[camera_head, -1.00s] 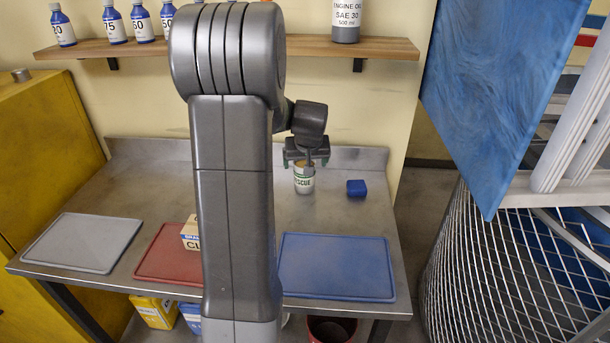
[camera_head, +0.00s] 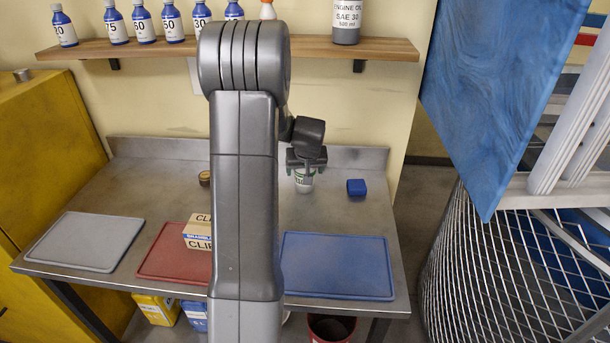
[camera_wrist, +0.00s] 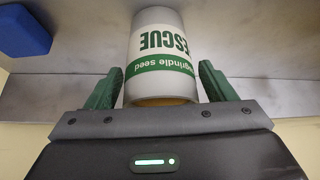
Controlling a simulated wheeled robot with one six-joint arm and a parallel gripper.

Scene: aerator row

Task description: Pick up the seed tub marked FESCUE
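The seed tub is a white and grey cylinder with a green band and green lettering, of which "ESCUE" and "seed" can be read in the wrist view (camera_wrist: 160,50). In the head view the tub (camera_head: 304,187) stands on the metal bench behind the blue mat, its upper part hidden by my gripper (camera_head: 304,167). In the wrist view the green fingers of my gripper (camera_wrist: 161,88) are open, one on each side of the tub's near end. A narrow gap shows between each finger and the tub.
A blue block (camera_head: 356,187) stands right of the tub. Grey (camera_head: 85,242), red (camera_head: 165,255) and blue (camera_head: 335,265) mats lie along the bench's front. A clips box (camera_head: 198,232) sits on the red mat. A shelf (camera_head: 140,48) with bottles hangs above. A wire cage (camera_head: 500,270) stands at right.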

